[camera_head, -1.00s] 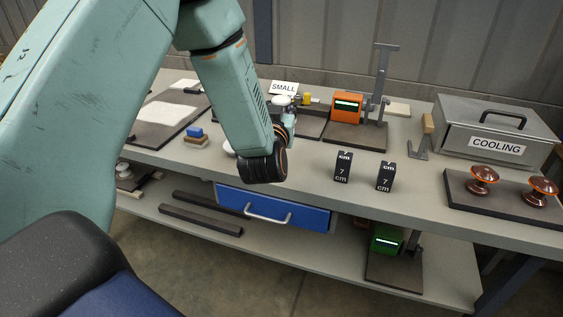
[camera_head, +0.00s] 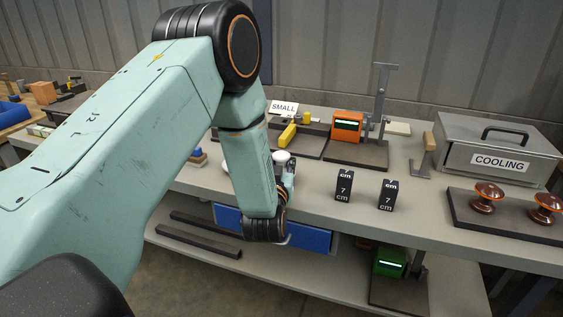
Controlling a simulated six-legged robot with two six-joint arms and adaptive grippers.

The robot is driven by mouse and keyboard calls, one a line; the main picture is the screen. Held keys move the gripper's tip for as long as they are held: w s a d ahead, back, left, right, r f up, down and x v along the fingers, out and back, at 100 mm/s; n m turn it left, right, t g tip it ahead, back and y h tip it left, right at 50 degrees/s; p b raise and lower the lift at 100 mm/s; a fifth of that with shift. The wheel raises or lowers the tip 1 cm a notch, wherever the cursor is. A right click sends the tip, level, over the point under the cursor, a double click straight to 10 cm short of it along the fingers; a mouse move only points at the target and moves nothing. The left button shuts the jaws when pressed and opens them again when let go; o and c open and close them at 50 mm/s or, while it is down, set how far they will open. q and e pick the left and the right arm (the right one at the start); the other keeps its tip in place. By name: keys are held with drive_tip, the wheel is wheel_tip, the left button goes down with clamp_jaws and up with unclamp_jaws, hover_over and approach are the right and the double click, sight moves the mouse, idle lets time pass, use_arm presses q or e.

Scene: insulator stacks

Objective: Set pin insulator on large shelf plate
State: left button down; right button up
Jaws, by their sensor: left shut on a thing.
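My left gripper (camera_head: 287,180) is mostly hidden behind its own wrist, in front of the bench's front edge above the blue drawer. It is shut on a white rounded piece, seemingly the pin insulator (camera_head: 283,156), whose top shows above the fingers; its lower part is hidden. On the lower shelf (camera_head: 310,272), a dark plate (camera_head: 396,296) carries a green device with a lit display (camera_head: 390,262). I cannot tell which plate is the large shelf plate; no label shows there. My right gripper is not in view.
A SMALL sign (camera_head: 284,107), an orange device (camera_head: 347,126) and two black 7 cm blocks (camera_head: 344,186) stand on the bench. The COOLING box (camera_head: 497,150) and brown insulators (camera_head: 487,197) are at right. Dark bars (camera_head: 205,235) lie on the lower shelf.

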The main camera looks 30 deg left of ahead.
use_arm(q)
drive_tip(key=shift+s, duration=0.1)
drive_tip(key=shift+f, duration=0.2)
drive_tip(key=c, duration=1.4)
unclamp_jaws()
drive_tip(key=shift+f, duration=0.1)
drive_tip(key=o, duration=0.4)
